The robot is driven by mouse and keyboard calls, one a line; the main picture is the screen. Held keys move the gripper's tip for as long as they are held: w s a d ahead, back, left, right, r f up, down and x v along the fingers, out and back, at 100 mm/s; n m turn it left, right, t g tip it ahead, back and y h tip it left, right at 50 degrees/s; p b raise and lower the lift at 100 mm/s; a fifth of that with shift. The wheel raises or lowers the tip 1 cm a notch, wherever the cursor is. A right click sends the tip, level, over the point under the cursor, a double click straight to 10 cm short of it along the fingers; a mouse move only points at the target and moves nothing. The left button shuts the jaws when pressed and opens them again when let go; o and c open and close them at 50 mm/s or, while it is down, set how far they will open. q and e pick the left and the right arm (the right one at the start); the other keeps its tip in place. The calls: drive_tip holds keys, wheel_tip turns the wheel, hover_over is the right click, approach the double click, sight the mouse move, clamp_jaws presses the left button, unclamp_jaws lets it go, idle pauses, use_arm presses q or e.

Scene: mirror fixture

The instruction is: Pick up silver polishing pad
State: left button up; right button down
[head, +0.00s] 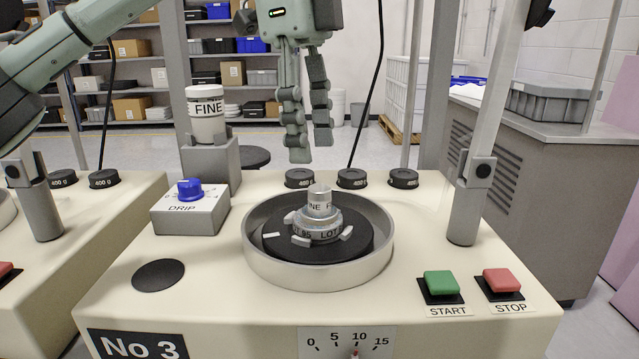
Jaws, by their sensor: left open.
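A visible gap separates the fingertips from the piece's top knob. My right gripper is not in the view.
A "FINE" bottle (207,118) stands on a grey block behind the DRIP box (190,212). Several black 400 g weights (352,178) line the back edge. Metal posts (470,195) flank the basin. START (441,284) and STOP (502,281) buttons sit front right.

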sight(320, 189)
use_arm(q)
drive_tip(key=shift+w+f, duration=0.15)
drive_tip(key=shift+f, duration=0.1)
drive_tip(key=shift+s+d+f+b, duration=0.1)
drive_tip(key=shift+f+b, duration=0.1)
drive_tip(key=shift+f, duration=0.25)
drive_tip(key=shift+s+f+b, duration=0.1)
drive_tip(key=shift+f+b, duration=0.05)
drive_tip(key=shift+f, duration=0.3)
drive_tip(key=shift+s+f, duration=0.1)
drive_tip(key=shift+f, duration=0.25)
drive_tip(key=f, duration=0.3)
drive_tip(key=shift+d+f, duration=0.3)
drive_tip(key=shift+f, duration=0.05)
drive_tip(key=shift+d+f, duration=0.1)
drive_tip(key=shift+f, duration=0.3)
drive_tip(key=c, duration=0.4)
clamp_jaws()
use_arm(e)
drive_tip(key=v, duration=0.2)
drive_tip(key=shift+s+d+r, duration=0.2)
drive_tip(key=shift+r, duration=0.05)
